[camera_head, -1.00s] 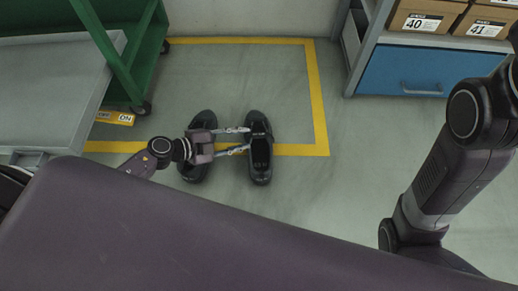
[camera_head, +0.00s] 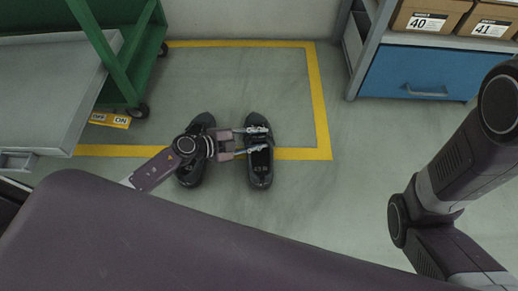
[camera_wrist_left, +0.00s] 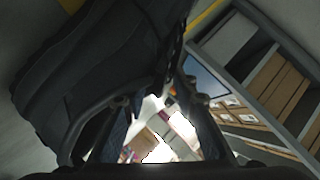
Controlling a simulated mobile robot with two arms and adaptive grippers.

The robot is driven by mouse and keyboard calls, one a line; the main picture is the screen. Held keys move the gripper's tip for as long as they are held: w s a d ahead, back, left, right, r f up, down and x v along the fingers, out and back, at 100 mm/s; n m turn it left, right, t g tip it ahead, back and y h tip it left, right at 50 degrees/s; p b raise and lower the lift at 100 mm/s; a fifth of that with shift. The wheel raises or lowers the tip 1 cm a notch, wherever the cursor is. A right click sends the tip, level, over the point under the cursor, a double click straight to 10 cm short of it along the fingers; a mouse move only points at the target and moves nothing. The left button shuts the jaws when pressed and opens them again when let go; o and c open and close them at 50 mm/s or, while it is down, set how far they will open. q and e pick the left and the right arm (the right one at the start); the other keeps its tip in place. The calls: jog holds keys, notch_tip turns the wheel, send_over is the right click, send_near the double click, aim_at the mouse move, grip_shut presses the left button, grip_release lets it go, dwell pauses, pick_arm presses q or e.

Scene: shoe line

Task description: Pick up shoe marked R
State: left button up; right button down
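Two black shoes stand side by side on the floor in the head view, the left-hand shoe (camera_head: 193,172) and the right-hand shoe (camera_head: 260,178). A small pale mark shows inside the right-hand shoe, too small to read. My left gripper (camera_head: 257,139) reaches across the left-hand shoe, partly hiding it. Its two fingers are apart, with their tips over the upper part of the right-hand shoe. In the left wrist view a black shoe (camera_wrist_left: 85,65) fills the upper left, close to the fingers; contact is unclear. My right gripper is out of view.
A green-framed cart (camera_head: 125,60) with a grey top stands at the left. A yellow floor line (camera_head: 318,95) surrounds the area behind the shoes. A rack with a blue drawer (camera_head: 418,72) and shoe boxes (camera_head: 425,20) stands at the upper right. The floor right of the shoes is clear.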

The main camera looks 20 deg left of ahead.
pick_arm(q)
grip_shut()
jog(key=shift+r, duration=0.15)
